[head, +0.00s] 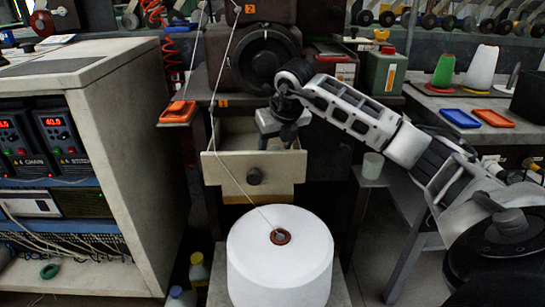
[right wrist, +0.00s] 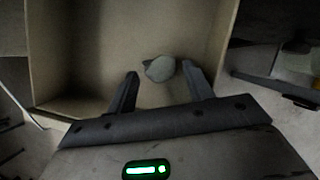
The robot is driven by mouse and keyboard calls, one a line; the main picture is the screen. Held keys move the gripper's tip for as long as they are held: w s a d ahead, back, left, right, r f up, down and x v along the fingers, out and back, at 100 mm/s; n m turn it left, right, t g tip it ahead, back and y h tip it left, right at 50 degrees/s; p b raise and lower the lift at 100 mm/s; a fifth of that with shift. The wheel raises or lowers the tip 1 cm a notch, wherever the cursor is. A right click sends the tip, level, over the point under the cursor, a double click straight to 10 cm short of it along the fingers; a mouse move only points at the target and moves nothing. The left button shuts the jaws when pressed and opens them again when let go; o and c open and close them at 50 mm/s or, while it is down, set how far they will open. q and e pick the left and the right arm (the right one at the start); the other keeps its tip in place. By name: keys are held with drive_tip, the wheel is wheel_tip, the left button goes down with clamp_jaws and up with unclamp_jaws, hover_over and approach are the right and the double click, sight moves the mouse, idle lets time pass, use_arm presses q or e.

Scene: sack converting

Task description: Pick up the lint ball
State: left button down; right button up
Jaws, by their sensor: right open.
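The lint ball is a small pale grey lump (right wrist: 159,68) on the floor of the open drawer (right wrist: 48,55) in the right wrist view. My right gripper (head: 276,142) points down into this drawer (head: 222,172) in the head view. It is open, and the lint ball shows between its fingertips in the right wrist view, with a gap to the left finger and the right finger close beside it. I cannot tell how far below the tips the ball lies. The lint ball is hidden in the head view. My left gripper is in neither view.
A large white thread cone (head: 280,262) stands in front of the drawer, its thread running up past the drawer's left side. A grey cabinet (head: 125,130) stands at left. An orange tray (head: 178,112) sits left of the drawer; a small cup (head: 372,165) stands at right.

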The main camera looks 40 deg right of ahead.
drive_tip(key=shift+x, duration=0.9)
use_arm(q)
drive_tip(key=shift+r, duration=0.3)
use_arm(e)
drive_tip(key=c, duration=0.8)
drive_tip(key=shift+c, duration=0.3)
drive_tip(key=shift+r, duration=0.15)
